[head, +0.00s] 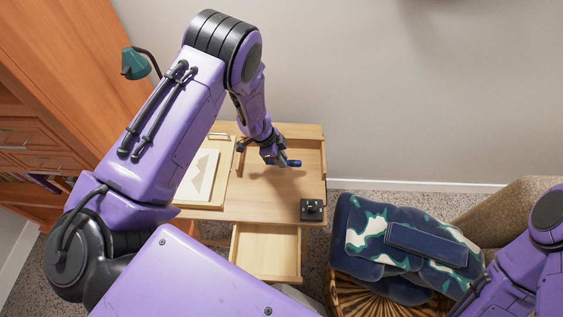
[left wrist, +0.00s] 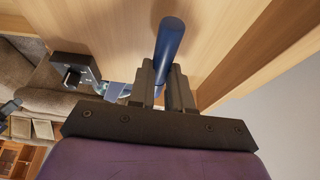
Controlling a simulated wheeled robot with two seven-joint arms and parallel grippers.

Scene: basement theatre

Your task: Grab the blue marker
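The blue marker (left wrist: 168,50) sticks out from between the fingers of my left gripper (left wrist: 165,85) in the left wrist view. The fingers are closed around its near part. In the head view the marker (head: 293,163) shows as a short blue piece at the tip of my left gripper (head: 279,159), over the back right of the wooden desk (head: 265,205). I cannot tell whether the marker touches the desk. My right arm shows at the lower right of the head view, but its gripper is outside the picture.
A black device (head: 312,210) sits on the desk's right front corner. A drawing board with paper (head: 198,178) lies at the left. A drawer (head: 267,252) stands open below. A wall rises behind the desk.

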